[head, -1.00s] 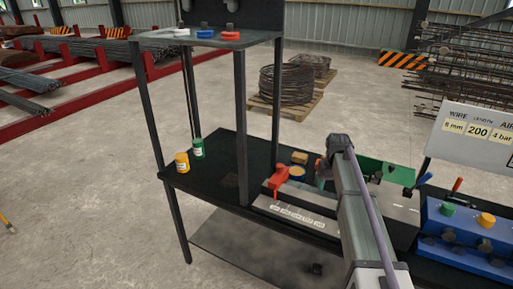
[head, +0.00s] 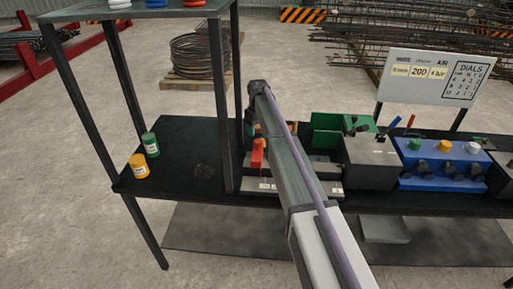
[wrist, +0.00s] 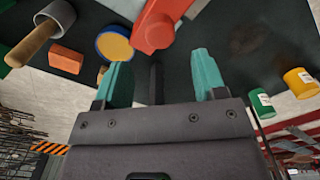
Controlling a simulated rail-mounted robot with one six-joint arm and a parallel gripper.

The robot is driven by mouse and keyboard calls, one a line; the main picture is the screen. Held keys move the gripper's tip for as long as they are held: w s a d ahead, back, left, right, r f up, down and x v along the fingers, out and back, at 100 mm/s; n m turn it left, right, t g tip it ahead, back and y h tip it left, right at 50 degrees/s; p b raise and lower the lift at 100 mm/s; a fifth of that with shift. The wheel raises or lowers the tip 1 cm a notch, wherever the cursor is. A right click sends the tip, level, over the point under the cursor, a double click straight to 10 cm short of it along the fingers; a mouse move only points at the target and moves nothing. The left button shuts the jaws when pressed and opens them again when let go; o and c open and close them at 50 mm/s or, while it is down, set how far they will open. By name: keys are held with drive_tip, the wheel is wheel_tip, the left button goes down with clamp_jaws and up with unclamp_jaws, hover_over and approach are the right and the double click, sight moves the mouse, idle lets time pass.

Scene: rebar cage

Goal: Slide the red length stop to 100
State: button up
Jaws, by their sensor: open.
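The red length stop (head: 257,158) stands on the grey scale rail (head: 262,186) on the black bench, just left of my arm in the head view. My arm covers part of the rail, and the scale numbers are too small to read. In the wrist view the red stop (wrist: 158,25) is at the top middle, beyond the fingertips and apart from them. My gripper (wrist: 161,75) is open and empty, with its two teal fingers spread. In the head view the fingers are mostly hidden behind my wrist.
A sign (head: 432,75) shows length 200. A grey block (head: 370,162) and a blue dial box (head: 445,168) stand right. Green (head: 151,145) and yellow (head: 139,167) cans stand left, near a shelf post (head: 228,100).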

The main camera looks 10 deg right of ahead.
sight(258, 141)
wheel_tip(258, 141, down, 8)
drive_tip(key=b, duration=0.6)
drive_tip(key=shift+f+b, duration=0.2)
drive_tip(key=shift+b, duration=0.2)
drive_tip(key=shift+r, duration=0.1)
drive_tip(key=shift+r, duration=0.1)
drive_tip(key=shift+c, duration=0.3)
clamp_jaws()
